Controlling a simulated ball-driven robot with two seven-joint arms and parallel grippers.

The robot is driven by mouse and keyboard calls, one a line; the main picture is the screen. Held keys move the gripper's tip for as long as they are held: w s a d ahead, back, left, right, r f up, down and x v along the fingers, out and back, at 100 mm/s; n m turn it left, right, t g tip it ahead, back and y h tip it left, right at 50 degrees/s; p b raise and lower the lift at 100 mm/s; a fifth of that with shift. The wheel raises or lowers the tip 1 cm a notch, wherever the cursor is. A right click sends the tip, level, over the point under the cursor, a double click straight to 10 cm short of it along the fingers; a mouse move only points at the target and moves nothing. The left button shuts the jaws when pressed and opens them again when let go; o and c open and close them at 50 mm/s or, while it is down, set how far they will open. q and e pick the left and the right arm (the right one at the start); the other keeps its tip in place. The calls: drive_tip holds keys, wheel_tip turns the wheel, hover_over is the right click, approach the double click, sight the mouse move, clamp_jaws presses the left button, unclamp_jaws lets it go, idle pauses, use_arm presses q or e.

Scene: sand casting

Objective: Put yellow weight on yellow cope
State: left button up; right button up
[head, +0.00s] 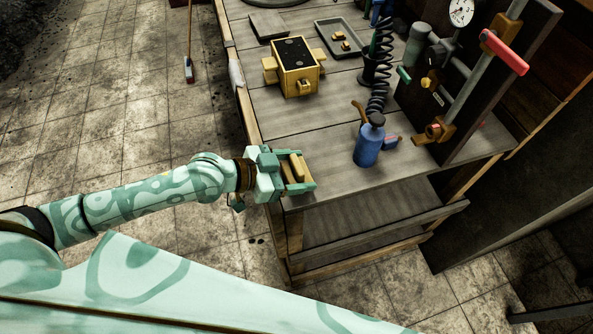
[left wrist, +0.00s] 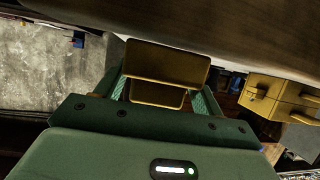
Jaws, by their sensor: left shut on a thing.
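The yellow weight (head: 296,168) is a small block between the fingers of my left gripper (head: 300,173), which is shut on it. The weight also shows in the left wrist view (left wrist: 165,65), a flat yellow face with a smaller part below. The gripper is at the near left corner of the workbench. The yellow cope (head: 297,82) is a yellow box with a dark top and lugs on its sides, farther back on the bench and apart from the gripper. It also shows at the right of the left wrist view (left wrist: 285,97). My right gripper is not in view.
The workbench (head: 285,118) is clear between gripper and cope. A blue bottle (head: 368,146) stands to the gripper's right, by a black coiled spring (head: 379,75). A grey tray (head: 325,26) with small yellow pieces lies behind the cope. A gauge stand (head: 480,75) rises at right.

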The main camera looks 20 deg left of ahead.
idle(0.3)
use_arm(q)
drive_tip(key=shift+f, duration=0.2)
drive_tip(key=o, duration=1.7)
drive_tip(key=shift+f, duration=0.1)
drive_tip(key=shift+s+f+b, duration=0.1)
drive_tip(key=shift+f+b, duration=0.05)
drive_tip(key=shift+b, duration=0.15)
drive_tip(key=v, duration=1.6)
drive_tip(key=shift+s+a+p, duration=0.1)
drive_tip(key=shift+a+p, duration=0.1)
drive_tip(key=shift+p, duration=0.15)
